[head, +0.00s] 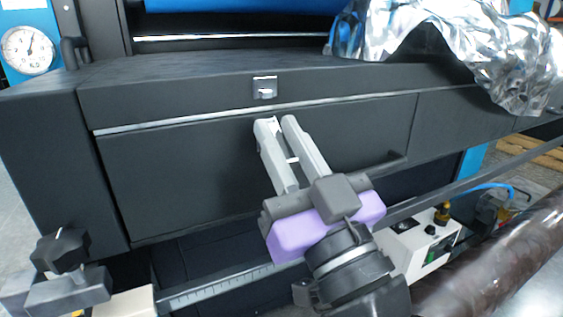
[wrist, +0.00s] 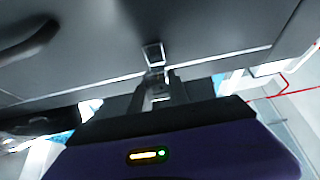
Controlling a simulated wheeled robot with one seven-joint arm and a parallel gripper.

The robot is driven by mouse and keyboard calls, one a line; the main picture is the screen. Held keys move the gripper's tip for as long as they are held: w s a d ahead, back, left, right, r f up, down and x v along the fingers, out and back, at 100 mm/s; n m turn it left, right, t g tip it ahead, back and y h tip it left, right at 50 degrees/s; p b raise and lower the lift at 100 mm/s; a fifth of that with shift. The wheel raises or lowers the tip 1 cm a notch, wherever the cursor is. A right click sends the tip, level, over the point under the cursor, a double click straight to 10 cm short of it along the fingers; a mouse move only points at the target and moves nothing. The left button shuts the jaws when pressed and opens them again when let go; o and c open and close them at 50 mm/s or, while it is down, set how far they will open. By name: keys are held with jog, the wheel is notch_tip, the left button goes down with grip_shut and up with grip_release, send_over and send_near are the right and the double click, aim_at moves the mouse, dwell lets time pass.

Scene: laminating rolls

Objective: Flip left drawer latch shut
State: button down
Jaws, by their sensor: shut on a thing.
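The left drawer latch (head: 265,87) is a small metal plate with a bright lip, on the dark panel above the drawer front (head: 190,170). In the wrist view the latch (wrist: 154,52) is just beyond my fingertips. My gripper (head: 279,120) has two pale grey fingers pointing up toward it, a little below the plate in the head view. The fingers are close together; in the wrist view (wrist: 158,76) they meet at the latch's lower end. My gripper is shut on the latch's small moving part, which the fingers mostly hide.
Crumpled silver foil (head: 480,45) hangs over the right end of the machine. A brown roll (head: 500,260) lies at lower right, near a white control box (head: 425,240). A black knob on a clamp (head: 62,250) stands at lower left. A round gauge (head: 28,50) is at upper left.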

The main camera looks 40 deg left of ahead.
jog(key=shift+f+b, duration=0.1)
jog(key=shift+b, duration=0.25)
dwell(0.3)
jog(key=c, duration=1.2)
grip_release()
jog(key=shift+c, duration=0.2)
jog(key=shift+d+f, duration=0.1)
jog(key=shift+d, duration=0.05)
jog(key=s+d, duration=0.5)
jog(key=d, duration=0.6)
jog(key=shift+d+f+b, duration=0.2)
jog(key=shift+d+b, duration=0.15)
jog(key=shift+b, duration=0.1)
